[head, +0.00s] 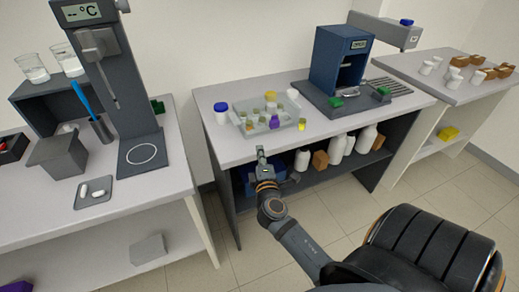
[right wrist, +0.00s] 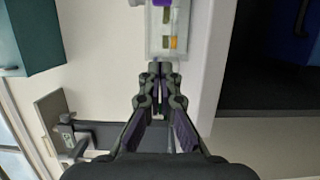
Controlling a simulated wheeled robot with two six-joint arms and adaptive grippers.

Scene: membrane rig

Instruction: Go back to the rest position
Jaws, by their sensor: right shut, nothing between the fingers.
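My right gripper (head: 261,156) is shut and empty at the front edge of the middle table (head: 215,150) in the head view. Its arm reaches up from the bottom of the picture. In the right wrist view the two fingertips (right wrist: 160,70) are together with nothing between them. My left gripper is not in view.
A grey tray (head: 251,133) with several small bottles stands on the middle table just beyond the gripper. A blue machine (head: 328,60) stands further right. The left table (head: 150,185) bears a hotplate stand (head: 118,85).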

